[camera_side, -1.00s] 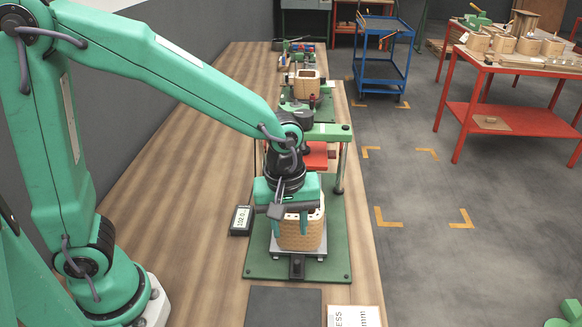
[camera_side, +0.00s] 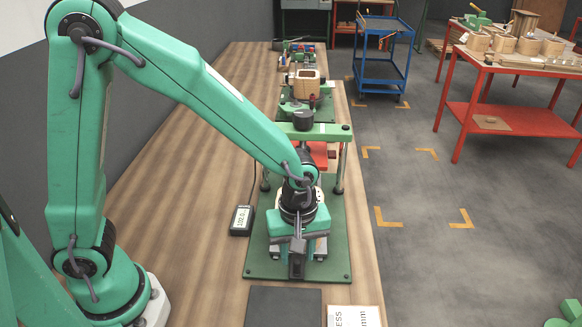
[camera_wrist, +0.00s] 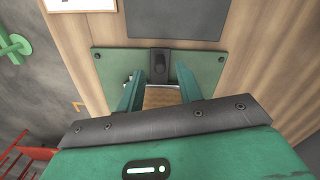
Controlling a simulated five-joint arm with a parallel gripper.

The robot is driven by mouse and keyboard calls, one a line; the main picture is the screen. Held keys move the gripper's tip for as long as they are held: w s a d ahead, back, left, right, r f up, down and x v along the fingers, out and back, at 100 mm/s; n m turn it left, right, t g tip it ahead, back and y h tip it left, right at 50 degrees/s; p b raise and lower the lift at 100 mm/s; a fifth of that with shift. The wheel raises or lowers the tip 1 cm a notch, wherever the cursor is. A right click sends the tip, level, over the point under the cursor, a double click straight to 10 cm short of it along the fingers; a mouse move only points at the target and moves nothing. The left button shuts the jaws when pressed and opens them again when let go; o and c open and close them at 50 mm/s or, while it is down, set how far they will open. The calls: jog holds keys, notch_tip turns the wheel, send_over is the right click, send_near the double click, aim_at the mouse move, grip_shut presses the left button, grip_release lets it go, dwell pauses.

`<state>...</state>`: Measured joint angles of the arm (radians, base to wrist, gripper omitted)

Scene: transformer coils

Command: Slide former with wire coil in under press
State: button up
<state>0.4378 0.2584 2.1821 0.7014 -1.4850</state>
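The tan former with its wire coil is mostly hidden behind my gripper in the side view. In the wrist view a tan patterned surface (camera_wrist: 160,97), apparently the former, shows between my two fingers. My gripper (camera_side: 297,250) is low over the front of the press base plate (camera_side: 262,262). In the wrist view the fingers of my gripper (camera_wrist: 160,78) stand apart, one on each side of the tan surface; contact cannot be seen. The press (camera_side: 325,132), with a green crossbar on posts, stands just behind my gripper.
A small digital display (camera_side: 241,219) lies left of the plate. A dark mat (camera_side: 283,306) and a labelled card (camera_side: 355,316) lie in front of it. Another green fixture (camera_side: 305,86) stands behind the press. The wooden bench at left is clear.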

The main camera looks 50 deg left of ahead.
aim_at(297, 261)
jog(key=shift+f, duration=1.95)
grip_shut()
